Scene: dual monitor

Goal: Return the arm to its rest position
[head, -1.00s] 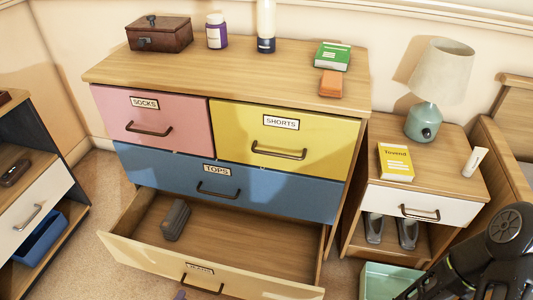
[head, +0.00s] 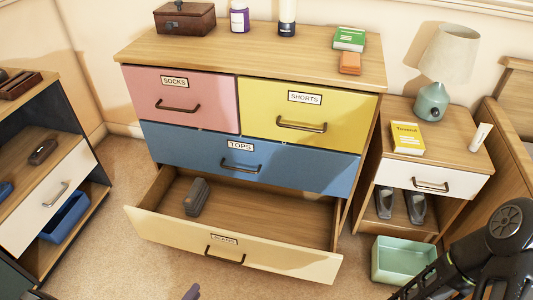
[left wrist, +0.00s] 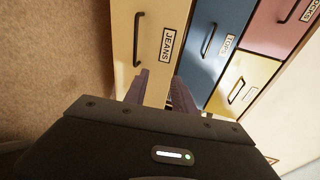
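My left gripper (head: 192,292) shows only as a dark fingertip at the bottom edge of the head view. In the left wrist view, the left gripper (left wrist: 160,92) has its two fingers apart with nothing between them. They point toward the front of the pulled-out cream JEANS drawer (head: 225,258), which also shows in the left wrist view (left wrist: 150,35). A grey folded item (head: 196,197) lies inside the drawer.
The dresser (head: 190,50) has its upper drawers shut. A nightstand (head: 455,150) with a lamp (head: 431,103) stands at right, with a green bin (head: 402,262) below. A shelf unit (head: 45,205) stands at left. Carpet (head: 120,185) lies clear between shelf and dresser.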

